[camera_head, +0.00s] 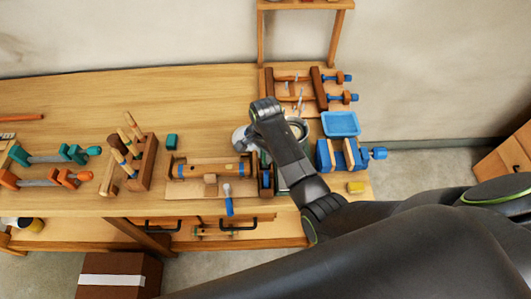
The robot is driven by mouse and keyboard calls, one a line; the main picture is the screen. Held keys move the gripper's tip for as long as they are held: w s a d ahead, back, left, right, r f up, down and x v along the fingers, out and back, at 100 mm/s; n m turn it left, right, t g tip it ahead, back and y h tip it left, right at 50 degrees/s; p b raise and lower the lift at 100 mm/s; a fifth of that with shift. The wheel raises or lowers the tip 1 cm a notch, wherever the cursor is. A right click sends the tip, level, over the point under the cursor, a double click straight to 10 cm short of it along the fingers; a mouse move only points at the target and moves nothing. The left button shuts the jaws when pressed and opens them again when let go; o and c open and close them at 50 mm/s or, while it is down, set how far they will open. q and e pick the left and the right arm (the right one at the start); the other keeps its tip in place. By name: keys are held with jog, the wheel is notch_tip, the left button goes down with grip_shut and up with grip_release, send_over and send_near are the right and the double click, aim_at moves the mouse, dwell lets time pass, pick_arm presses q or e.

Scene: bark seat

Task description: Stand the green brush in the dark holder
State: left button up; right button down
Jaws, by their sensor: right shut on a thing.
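My right arm reaches in from the lower right, over the workbench (210,100). My right gripper (264,112) is at its far end, above the middle of the bench; it is shut, but its fingertips and what they hold are hidden by the hand and arm. I cannot make out the green brush. A grey round rim (299,126) shows just right of the arm, and a pale round edge (239,137) shows left of it. I cannot tell whether either is the dark holder. My left gripper is not in view.
A brown tool block (149,162) with upright handles stands left, beside a small teal block (171,141). A wooden jig (208,170) lies in front. A blue tray (340,124), a blue clamp (342,155) and a yellow block (356,187) stand right. The bench's back left is clear.

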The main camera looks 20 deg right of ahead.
jog(key=shift+f, duration=0.35)
jog(key=c, duration=0.9)
grip_release()
jog(key=shift+r, duration=3.5)
